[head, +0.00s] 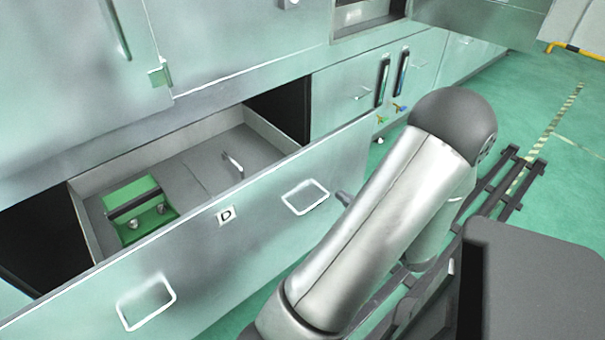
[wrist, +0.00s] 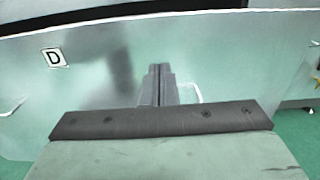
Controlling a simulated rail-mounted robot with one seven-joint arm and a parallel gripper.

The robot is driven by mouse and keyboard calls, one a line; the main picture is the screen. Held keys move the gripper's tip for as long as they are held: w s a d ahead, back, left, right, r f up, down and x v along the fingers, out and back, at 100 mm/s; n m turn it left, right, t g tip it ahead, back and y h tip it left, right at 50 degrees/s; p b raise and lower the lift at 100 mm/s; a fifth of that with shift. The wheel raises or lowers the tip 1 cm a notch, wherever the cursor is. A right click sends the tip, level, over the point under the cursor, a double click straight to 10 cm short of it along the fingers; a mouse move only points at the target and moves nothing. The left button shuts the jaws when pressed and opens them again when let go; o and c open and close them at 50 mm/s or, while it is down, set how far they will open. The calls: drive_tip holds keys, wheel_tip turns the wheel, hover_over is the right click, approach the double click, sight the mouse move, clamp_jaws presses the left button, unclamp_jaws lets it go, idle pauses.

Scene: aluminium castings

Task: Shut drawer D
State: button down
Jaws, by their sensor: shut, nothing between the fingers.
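Drawer D stands pulled out of the cabinet; its wide front panel (head: 250,240) bears a "D" label (head: 225,215) and two loop handles, a right one (head: 305,197) and a left one (head: 146,302). In the wrist view the drawer front (wrist: 105,85) fills most of the picture, with its label (wrist: 54,58) at upper left. My gripper (wrist: 160,72) is shut and empty, pointing at the panel just left of the right handle (wrist: 188,93). Whether the fingertips touch the panel I cannot tell. In the head view my arm hides most of the gripper.
Dark gaps flank the drawer body. Green floor lies open at far right, beyond dark rails (head: 505,185).

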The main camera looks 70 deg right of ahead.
sight(302, 163)
drive_tip(key=b+x, duration=0.1)
drive_tip(key=x, duration=1.2)
drive_tip(key=shift+w+d, duration=0.3)
drive_tip(key=shift+d, duration=0.05)
